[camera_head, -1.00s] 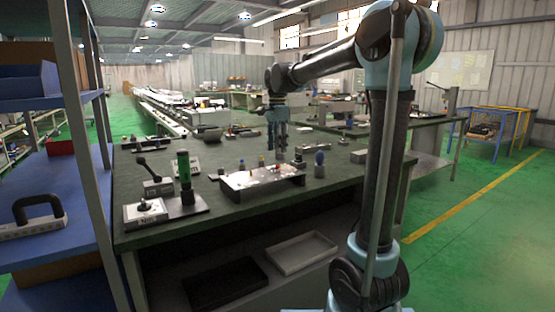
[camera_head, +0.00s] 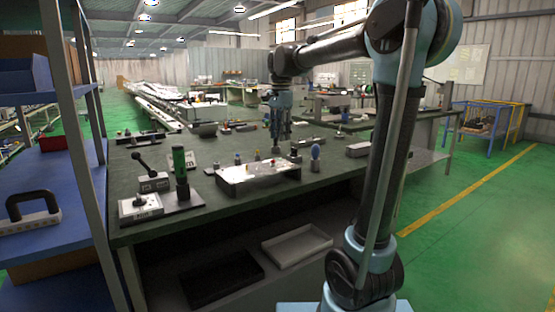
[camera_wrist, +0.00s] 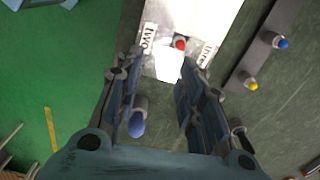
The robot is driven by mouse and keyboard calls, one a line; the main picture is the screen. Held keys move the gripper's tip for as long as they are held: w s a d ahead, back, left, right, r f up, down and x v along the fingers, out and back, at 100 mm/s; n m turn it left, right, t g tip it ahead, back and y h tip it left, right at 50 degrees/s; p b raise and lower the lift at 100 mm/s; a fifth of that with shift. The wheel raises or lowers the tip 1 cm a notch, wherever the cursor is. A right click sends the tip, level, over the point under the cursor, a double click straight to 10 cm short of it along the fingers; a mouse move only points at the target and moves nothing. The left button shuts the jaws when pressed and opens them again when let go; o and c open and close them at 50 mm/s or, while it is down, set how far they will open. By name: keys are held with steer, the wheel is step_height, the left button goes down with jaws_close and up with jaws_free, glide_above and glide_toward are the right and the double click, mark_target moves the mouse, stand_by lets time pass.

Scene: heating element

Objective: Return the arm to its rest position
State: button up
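My arm reaches over the workbench from the right, its elbow raised high. My gripper (camera_head: 280,138) hangs pointing down over the green bench top (camera_head: 225,210), near the white panel (camera_head: 258,174). In the wrist view my gripper (camera_wrist: 158,78) has its two fingers spread apart, with nothing held between them. The white panel (camera_wrist: 205,22), with a red knob (camera_wrist: 180,44) and the labels "TWO" and "three", lies below the fingertips. A blue-tipped post (camera_wrist: 137,122) shows between the fingers, below them; it also stands right of the panel in the head view (camera_head: 315,153).
A green cylinder (camera_head: 180,165) and a lever box (camera_head: 150,180) stand on the bench's left. A strip with blue and yellow knobs (camera_wrist: 262,57) lies beside the panel. Blue shelving (camera_head: 40,215) borders the left. Two trays (camera_head: 297,245) sit below. Green floor at right is open.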

steer(key=s+d+f+n+t, duration=0.1)
steer(key=s+d+f+n, duration=0.2)
steer(key=s+d+f, duration=0.4)
steer(key=s+d+f+n, duration=0.2)
steer(key=s+d+f, duration=0.3)
steer(key=s, duration=0.4)
steer(key=s+d+f+n, duration=0.2)
steer(key=s+d+f, duration=0.1)
steer(key=s+f, duration=0.3)
steer(key=s+d+f+n+t, duration=0.1)
steer(key=s+d+f+n, duration=0.2)
steer(key=s+f, duration=0.4)
step_height(320, 180, down, 2)
steer(key=shift+s+d+f, duration=0.25)
steer(key=shift+d, duration=0.15)
steer(key=shift+a+n, duration=0.1)
steer(key=shift+n, duration=0.2)
